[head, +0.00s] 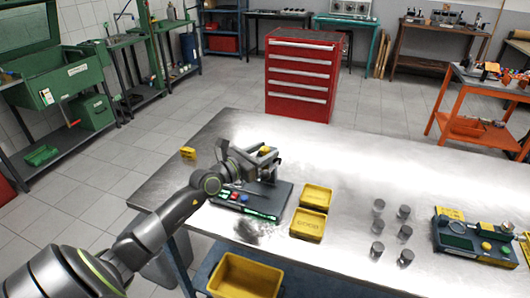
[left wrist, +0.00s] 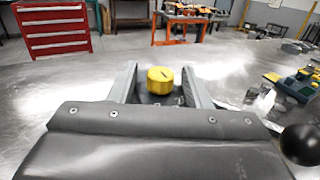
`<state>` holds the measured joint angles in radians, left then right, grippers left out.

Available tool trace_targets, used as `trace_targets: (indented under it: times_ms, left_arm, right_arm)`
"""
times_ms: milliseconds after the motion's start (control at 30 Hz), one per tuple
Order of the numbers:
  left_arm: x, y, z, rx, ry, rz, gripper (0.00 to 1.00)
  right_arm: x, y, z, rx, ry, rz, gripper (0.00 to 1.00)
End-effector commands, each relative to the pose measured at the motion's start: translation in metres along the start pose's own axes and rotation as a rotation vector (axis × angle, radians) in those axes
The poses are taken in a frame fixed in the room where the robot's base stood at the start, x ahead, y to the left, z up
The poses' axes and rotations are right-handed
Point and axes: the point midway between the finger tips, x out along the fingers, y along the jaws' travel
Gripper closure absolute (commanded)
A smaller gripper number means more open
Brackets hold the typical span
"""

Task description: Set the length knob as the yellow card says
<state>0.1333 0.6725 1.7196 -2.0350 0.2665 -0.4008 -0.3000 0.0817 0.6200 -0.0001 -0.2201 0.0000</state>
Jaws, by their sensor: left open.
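My left gripper (head: 262,157) is open above the dark bench device (head: 283,198) at the table's left part. The round yellow knob (left wrist: 160,80), with a dark mark on top, sits between its two fingers in the left wrist view. It shows partly in the head view (head: 265,150). I cannot tell whether the fingers touch it. A small yellow card (head: 188,153) stands at the table's far left edge; its writing is too small to read. My right gripper is out of view.
Two yellow trays (head: 316,196) lie right of the device. Several metal cylinders (head: 377,228) stand on the table farther right. A green-and-dark device (head: 470,240) with yellow knobs is at the right. A red drawer cabinet (head: 302,75) stands beyond the table.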

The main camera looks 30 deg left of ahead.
Motion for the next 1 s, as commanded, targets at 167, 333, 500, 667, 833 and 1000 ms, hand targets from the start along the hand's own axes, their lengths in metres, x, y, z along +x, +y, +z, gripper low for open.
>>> trace_targets:
  times_ms: [167,333,500,667,833,1000]
  left_arm:
    - [0.006,0.000,0.000,0.001,0.000,0.000,0.56]
    - [0.006,0.000,0.000,0.001,0.000,0.000,0.56]
    - [0.006,0.000,0.000,0.000,0.000,0.000,0.70]
    - [0.006,0.000,0.000,0.000,0.000,0.000,0.91]
    - [0.006,0.000,0.000,0.001,0.000,-0.001,0.99]
    - [0.006,0.000,-0.002,0.001,-0.001,-0.013,0.99]
  right_arm:
    - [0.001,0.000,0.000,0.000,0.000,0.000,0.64]
    - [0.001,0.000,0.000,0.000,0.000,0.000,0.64]
    - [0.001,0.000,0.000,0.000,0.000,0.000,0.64]
    - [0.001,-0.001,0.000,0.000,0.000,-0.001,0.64]
    - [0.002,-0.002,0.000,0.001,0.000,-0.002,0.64]
    - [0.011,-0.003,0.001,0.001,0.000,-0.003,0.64]
